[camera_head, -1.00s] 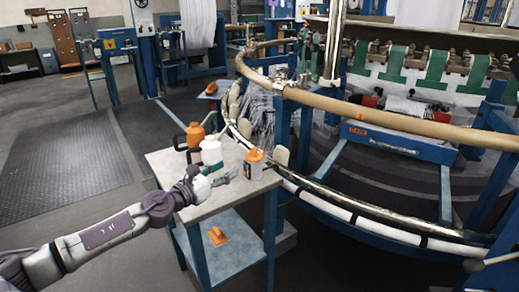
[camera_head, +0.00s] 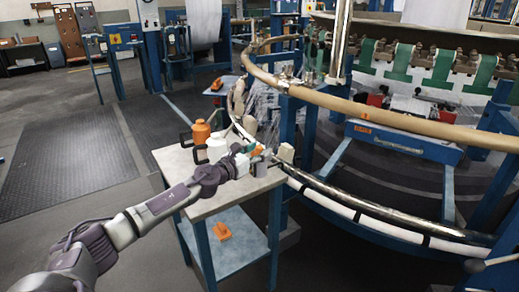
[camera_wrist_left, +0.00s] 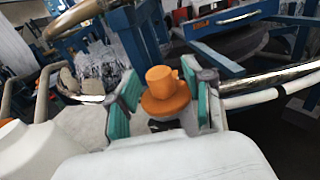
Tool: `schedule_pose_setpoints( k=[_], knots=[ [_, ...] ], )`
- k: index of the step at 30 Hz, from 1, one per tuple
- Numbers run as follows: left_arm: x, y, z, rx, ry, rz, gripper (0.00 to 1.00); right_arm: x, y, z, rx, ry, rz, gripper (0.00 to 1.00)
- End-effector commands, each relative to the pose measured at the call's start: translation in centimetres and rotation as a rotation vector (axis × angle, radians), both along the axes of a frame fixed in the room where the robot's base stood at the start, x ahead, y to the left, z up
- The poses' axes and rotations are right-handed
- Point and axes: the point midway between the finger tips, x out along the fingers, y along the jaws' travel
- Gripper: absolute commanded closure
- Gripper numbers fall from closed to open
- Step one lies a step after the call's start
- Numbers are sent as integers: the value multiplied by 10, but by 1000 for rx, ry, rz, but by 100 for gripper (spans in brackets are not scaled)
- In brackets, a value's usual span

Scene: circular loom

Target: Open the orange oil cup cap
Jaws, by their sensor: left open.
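The oil cup has an orange cap (camera_wrist_left: 163,88), which stands upright in the middle of the left wrist view. In the head view a bit of the orange cap (camera_head: 257,151) shows at the table's right side, mostly hidden by my gripper. My left gripper (camera_wrist_left: 160,98) is open, with one green-padded finger on each side of the cap. I cannot tell whether either pad touches it. The cup's body is mostly hidden below the gripper. My left arm reaches in from the left in the head view. My right gripper is not in view.
The cup stands on a small grey-topped table (camera_head: 200,208) with blue legs. An orange item (camera_head: 221,231) lies on the lower shelf. The loom's curved rail (camera_head: 400,115) is close on the right.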

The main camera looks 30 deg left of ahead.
Motion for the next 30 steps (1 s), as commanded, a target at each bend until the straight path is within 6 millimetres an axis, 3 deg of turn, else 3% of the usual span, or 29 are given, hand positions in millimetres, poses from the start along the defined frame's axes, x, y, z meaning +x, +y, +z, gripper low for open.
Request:
schedule_pose_setpoints(
  k=[12, 21, 30],
  knots=[
    [8, -1, 0, 0, 0, -1, 49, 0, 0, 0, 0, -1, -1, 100],
    [8, -1, 0, 0, 0, 0, 99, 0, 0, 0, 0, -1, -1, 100],
    [8, -1, 0, 0, 0, 0, 100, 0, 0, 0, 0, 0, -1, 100]
  ],
)
